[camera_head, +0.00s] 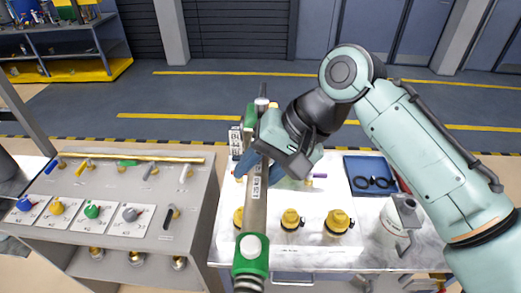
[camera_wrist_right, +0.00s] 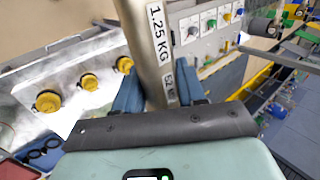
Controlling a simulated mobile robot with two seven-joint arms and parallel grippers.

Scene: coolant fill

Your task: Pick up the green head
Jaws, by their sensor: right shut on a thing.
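My right gripper (camera_head: 262,160) is shut around a grey metal cylinder (camera_head: 256,212) marked "1.25 KG". The cylinder stands nearly upright in the head view, with a green end piece (camera_head: 250,262) at its near, lower end. In the right wrist view the cylinder (camera_wrist_right: 148,40) passes between the two blue-grey fingers (camera_wrist_right: 160,92). My right gripper is well to the right of that row. My left gripper is not in view.
The metal right table (camera_head: 350,215) holds yellow caps (camera_head: 291,219), a blue tray (camera_head: 362,165) and a white jug (camera_head: 398,222). Open floor lies behind.

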